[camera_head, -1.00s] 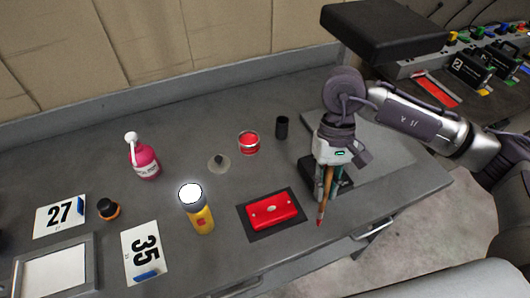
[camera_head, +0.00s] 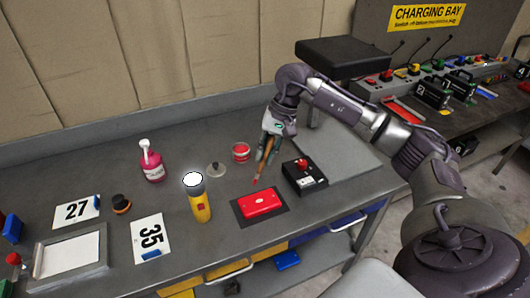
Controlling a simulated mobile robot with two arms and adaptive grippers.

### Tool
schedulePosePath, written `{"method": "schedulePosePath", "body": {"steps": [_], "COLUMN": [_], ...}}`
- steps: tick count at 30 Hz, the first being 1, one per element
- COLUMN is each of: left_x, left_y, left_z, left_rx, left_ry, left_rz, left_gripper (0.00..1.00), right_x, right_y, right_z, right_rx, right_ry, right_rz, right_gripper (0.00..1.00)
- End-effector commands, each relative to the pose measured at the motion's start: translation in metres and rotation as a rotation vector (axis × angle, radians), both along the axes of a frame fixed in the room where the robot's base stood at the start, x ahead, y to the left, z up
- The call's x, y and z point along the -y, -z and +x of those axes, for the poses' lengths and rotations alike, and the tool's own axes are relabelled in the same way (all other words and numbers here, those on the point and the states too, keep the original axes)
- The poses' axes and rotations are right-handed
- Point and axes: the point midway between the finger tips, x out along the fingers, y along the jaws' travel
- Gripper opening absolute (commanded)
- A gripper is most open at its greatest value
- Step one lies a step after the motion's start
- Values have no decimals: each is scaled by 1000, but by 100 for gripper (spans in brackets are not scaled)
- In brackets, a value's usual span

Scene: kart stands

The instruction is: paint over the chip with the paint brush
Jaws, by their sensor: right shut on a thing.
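The red panel (camera_head: 260,204) lies flat on a dark mat (camera_head: 281,207) near the table's front edge. A tiny pale mark, perhaps the chip, shows faintly near its middle. My right gripper (camera_head: 269,148) is shut on the paint brush (camera_head: 262,168), which has a wooden handle and points down. Its red tip is above and behind the panel's far edge, apart from it as far as I can tell. A small tin of red paint (camera_head: 241,152) stands just left of the gripper. My left gripper is out of view.
A yellow torch (camera_head: 200,207) stands lit left of the panel. A black box with a red knob (camera_head: 305,178) sits right of it.

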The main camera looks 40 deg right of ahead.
Motion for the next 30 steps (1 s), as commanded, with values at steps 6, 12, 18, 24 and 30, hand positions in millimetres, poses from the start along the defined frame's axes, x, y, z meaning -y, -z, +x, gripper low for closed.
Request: {"method": "schedulePosePath", "body": {"steps": [6,12,18,24,30], "left_x": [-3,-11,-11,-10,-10], "left_y": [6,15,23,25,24], "left_z": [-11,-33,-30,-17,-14], "left_rx": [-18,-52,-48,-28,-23], "left_ry": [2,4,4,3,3], "left_rz": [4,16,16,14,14], "left_gripper": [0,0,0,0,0], "right_x": [3,2,2,2,2], "right_y": [9,28,49,59,59], "right_z": [1,0,0,0,0], "right_rx": [3,1,2,3,4], "right_ry": [10,9,8,6,7], "right_rz": [2,2,1,0,1], "right_gripper": [0,0,0,0,0]}}
